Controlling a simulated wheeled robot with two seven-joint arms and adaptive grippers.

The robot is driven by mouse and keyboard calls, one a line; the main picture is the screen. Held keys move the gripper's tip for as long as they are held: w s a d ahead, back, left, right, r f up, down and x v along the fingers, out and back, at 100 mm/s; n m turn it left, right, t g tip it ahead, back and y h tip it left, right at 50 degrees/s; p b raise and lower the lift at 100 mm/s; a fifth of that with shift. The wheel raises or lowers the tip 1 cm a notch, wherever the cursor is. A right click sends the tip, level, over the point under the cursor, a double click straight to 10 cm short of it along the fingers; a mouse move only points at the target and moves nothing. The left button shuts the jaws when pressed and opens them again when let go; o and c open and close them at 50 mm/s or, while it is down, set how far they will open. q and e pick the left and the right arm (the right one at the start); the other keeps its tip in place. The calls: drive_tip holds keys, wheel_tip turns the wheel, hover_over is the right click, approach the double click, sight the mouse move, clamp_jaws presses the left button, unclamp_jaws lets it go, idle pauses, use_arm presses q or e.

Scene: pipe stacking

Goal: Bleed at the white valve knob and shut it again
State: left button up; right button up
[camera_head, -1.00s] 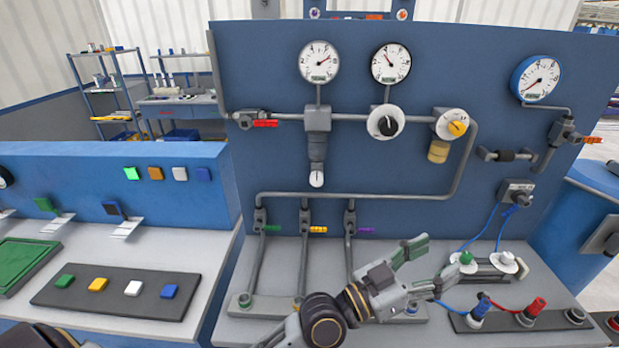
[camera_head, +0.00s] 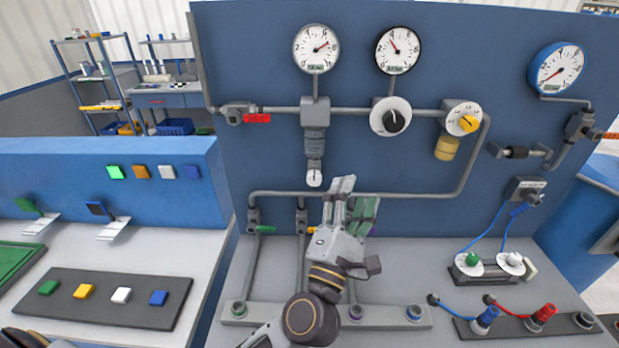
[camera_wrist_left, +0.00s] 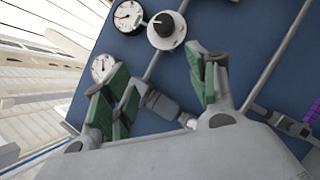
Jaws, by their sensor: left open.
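The white valve knob (camera_head: 314,178) is a small pale piece at the bottom of the grey ribbed filter bowl (camera_head: 316,142), which hangs from the upper pipe below the left gauge. In the left wrist view the knob (camera_wrist_left: 191,123) shows at the end of the grey bowl (camera_wrist_left: 160,101), between my green-padded fingers. My left gripper (camera_head: 356,204) is open and empty. In the head view it points up, just right of and slightly below the knob, apart from it. My right gripper is not in view.
Gauges (camera_head: 317,48) sit above a black-and-white dial (camera_head: 391,117) and a yellow knob (camera_head: 465,122). A red-handled valve (camera_head: 242,115) is left of the bowl. The lower pipe (camera_head: 420,196) and vertical pipes (camera_head: 257,262) run near my gripper. Left is a button console (camera_head: 110,150).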

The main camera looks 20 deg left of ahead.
sight(314, 181)
use_arm(q)
drive_tip(key=w+a+f+n+g+y, duration=0.1)
drive_tip(key=a+f+n+g+y, duration=0.4)
drive_tip(key=n, duration=1.3)
drive_tip(key=shift+w+a+f+y, duration=0.25)
drive_tip(key=shift+a+f+y, duration=0.95)
drive_tip(key=shift+a+f, duration=0.7)
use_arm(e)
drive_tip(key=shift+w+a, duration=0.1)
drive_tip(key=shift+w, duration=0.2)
use_arm(q)
drive_tip(key=shift+w, duration=0.1)
drive_tip(key=p+x, duration=0.2)
drive_tip(key=x, duration=0.9)
drive_tip(key=shift+w+a+f+p, duration=0.15)
drive_tip(key=shift+w+p, duration=0.15)
drive_tip(key=shift+w, duration=0.05)
drive_tip(key=shift+x, duration=0.95)
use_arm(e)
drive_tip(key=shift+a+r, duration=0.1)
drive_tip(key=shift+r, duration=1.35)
